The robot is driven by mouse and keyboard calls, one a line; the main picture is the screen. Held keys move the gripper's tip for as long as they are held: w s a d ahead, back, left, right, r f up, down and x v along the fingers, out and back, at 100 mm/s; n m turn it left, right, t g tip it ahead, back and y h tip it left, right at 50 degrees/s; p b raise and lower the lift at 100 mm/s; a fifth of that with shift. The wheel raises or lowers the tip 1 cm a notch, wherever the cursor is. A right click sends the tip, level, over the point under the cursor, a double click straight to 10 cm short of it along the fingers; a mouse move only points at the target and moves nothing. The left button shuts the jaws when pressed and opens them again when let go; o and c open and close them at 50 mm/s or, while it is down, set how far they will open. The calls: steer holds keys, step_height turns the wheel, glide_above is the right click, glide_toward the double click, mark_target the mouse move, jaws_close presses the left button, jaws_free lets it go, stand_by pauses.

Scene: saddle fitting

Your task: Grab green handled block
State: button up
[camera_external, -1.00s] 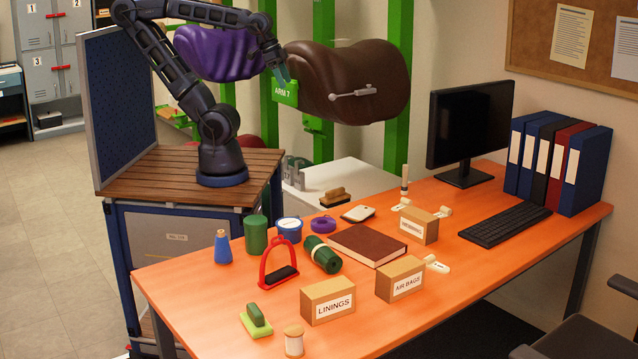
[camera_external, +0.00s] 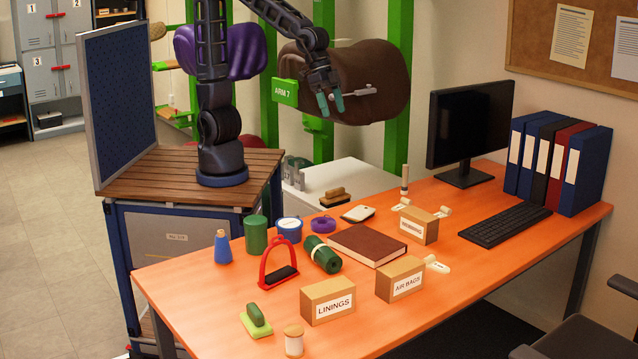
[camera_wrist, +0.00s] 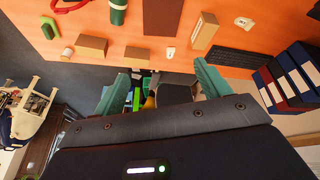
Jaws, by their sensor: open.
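The green handled block (camera_external: 255,322) sits on the orange desk (camera_external: 205,290) near its front left edge, a light green base with a darker green grip on top. It also shows at the upper left of the wrist view (camera_wrist: 50,28). My gripper (camera_external: 331,104) is open and empty, high above the back of the desk, in front of the brown saddle, far from the block. Its two teal fingers also show spread apart in the wrist view (camera_wrist: 162,88).
Near the block stand a wooden spool (camera_external: 294,341), the LININGS box (camera_external: 328,301) and a red stirrup (camera_external: 279,264). Farther back are a green roll (camera_external: 322,255), a brown book (camera_external: 367,245), the AIR BAGS box (camera_external: 400,279) and a monitor (camera_external: 470,125). The desk left of the block is clear.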

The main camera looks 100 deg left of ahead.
steer(key=w+d+f+m, duration=0.1)
steer(key=d+f, duration=0.2)
steer(key=d, duration=0.4)
steer(key=w+d+f+m, duration=0.1)
steer(key=d+f, duration=0.2)
steer(key=d, duration=0.4)
steer(key=m+g+h, duration=0.1)
steer(key=m, duration=0.4)
glide_toward(255, 308)
steer(key=shift+x, duration=0.85)
steer(key=shift+f, duration=0.2)
steer(key=shift+x, duration=5.25)
steer(key=shift+d, duration=0.1)
steer(key=c, duration=1.1)
steer(key=shift+o, duration=0.2)
steer(key=shift+r, duration=0.15)
